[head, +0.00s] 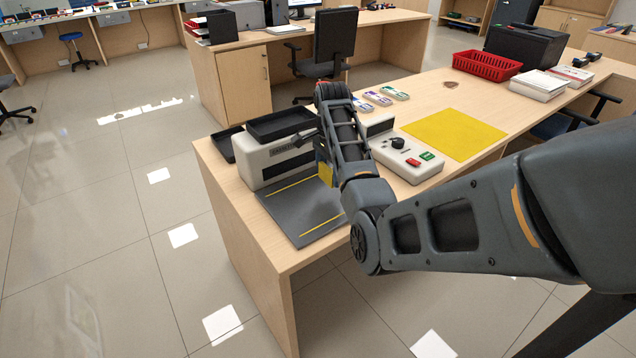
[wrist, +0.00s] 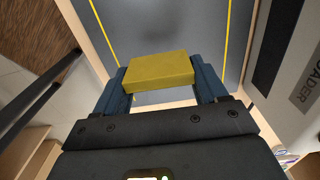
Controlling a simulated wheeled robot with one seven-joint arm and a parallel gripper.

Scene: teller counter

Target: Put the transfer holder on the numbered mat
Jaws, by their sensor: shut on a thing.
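My gripper (wrist: 162,88) is shut on a yellow block (wrist: 160,70), which I take to be the transfer holder. Its dark blue fingers stand on either side of it. In the head view a bit of the yellow block (head: 326,174) shows beside my arm, in front of the white machine; my arm hides most of the gripper there. The block is over the dark grey plate (head: 301,211) with yellow lines; I cannot tell whether it touches. A flat yellow mat (head: 455,134) lies on the counter to the right; I can read no number on it.
The white machine (head: 268,166), lettered "LOADER" in the wrist view, has a black tray (head: 282,123) on top. A control box (head: 405,158) with red and green buttons stands between my arm and the yellow mat. Small coloured cards (head: 378,98), a red basket (head: 487,66) and papers (head: 538,85) lie farther back.

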